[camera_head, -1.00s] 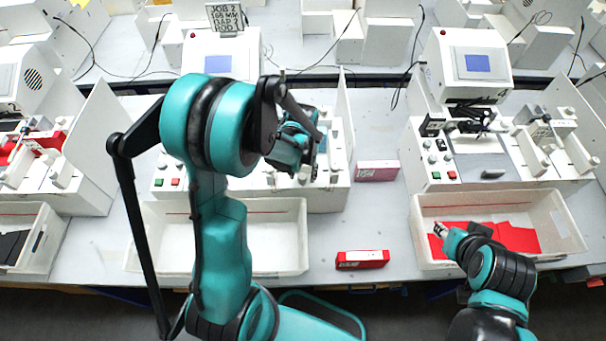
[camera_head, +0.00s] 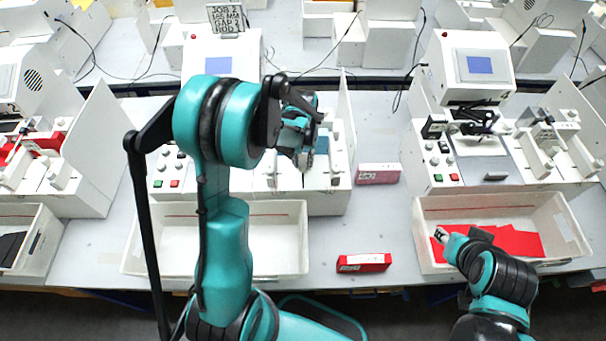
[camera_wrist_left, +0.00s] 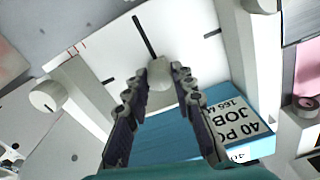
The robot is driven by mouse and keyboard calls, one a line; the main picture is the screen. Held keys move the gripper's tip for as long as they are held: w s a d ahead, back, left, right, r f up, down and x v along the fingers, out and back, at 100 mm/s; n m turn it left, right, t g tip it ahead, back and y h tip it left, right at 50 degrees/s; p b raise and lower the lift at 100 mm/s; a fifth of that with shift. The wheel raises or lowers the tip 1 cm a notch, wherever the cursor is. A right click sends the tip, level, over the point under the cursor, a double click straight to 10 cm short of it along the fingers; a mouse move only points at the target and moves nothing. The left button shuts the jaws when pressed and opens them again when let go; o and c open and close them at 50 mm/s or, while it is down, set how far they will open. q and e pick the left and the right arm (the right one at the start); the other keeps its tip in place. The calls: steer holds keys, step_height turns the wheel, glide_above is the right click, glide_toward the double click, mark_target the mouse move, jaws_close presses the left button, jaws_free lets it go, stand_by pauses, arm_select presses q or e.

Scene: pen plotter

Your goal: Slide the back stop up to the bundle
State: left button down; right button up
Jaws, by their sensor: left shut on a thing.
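My left gripper (camera_wrist_left: 158,88) is shut on a pale rounded knob (camera_wrist_left: 160,73) in the left wrist view; I take this knob to be the back stop's. A dark slot runs from the knob across the white bed. The blue bundle (camera_wrist_left: 185,122) lies close by, partly behind the fingers, with a white label (camera_wrist_left: 236,122) reading JOB 2. Whether the stop touches it is hidden. In the head view the left gripper (camera_head: 306,158) is over the middle machine, with a bit of the blue bundle (camera_head: 322,144) beside it. My right gripper (camera_head: 441,236) is above a tray of red sheets; its fingers are too small to judge.
A pale rail with a round knob (camera_wrist_left: 47,95) stands left in the wrist view. A pink box (camera_head: 378,173) and a red box (camera_head: 363,262) lie on the table. An empty white tray (camera_head: 290,262) is in front of the middle machine; the right tray (camera_head: 560,258) holds red sheets.

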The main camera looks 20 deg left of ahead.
mark_target(303, 160)
arm_select(q)
steer(key=shift+w+a, duration=0.25)
steer(key=shift+w, duration=0.3)
steer(key=c, duration=1.3)
jaws_free()
steer(key=shift+o, duration=0.2)
step_height(303, 160, up, 12)
